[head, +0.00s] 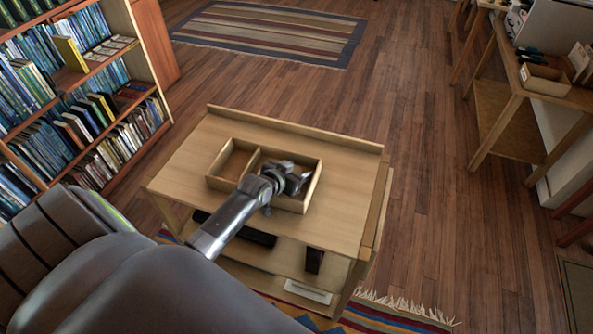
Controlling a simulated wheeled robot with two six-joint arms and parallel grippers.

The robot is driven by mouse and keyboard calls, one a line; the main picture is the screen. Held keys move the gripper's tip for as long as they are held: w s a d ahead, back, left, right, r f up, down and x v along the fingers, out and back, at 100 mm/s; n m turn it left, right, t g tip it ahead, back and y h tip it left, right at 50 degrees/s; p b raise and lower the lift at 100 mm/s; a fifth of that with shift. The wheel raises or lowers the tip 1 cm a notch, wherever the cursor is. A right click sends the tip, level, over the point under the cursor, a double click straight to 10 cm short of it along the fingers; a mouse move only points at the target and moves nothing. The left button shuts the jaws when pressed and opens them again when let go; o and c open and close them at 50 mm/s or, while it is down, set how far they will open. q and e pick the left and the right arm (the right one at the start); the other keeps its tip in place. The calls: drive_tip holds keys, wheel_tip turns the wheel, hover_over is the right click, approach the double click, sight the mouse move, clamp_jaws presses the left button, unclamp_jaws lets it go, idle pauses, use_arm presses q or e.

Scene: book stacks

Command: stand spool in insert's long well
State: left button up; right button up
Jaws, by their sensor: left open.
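The wooden insert (291,154) lies on top of a small light wood table (190,160). A divider splits it into a smaller left well, which looks empty, and a wider right well. My left gripper (296,181) is over the right well and is open. Its fingers and wrist cover much of that well, so I cannot tell what is inside it or how high the gripper is above its floor. I cannot make out a spool. My right gripper is not in view.
The table has a raised back edge (300,130) and bare top around the insert. Its lower shelf holds a dark long object and a white one (307,291). A bookcase (80,100) stands left, a desk with a small box (544,80) right. Wooden floor lies between.

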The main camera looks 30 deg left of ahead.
use_arm(q)
drive_tip(key=shift+r, duration=0.1)
drive_tip(key=shift+s+r, duration=0.1)
drive_tip(key=shift+r, duration=0.05)
drive_tip(key=v, duration=1.1)
drive_tip(key=shift+s+r, duration=0.15)
drive_tip(key=shift+s, duration=0.2)
drive_tip(key=shift+s, duration=0.1)
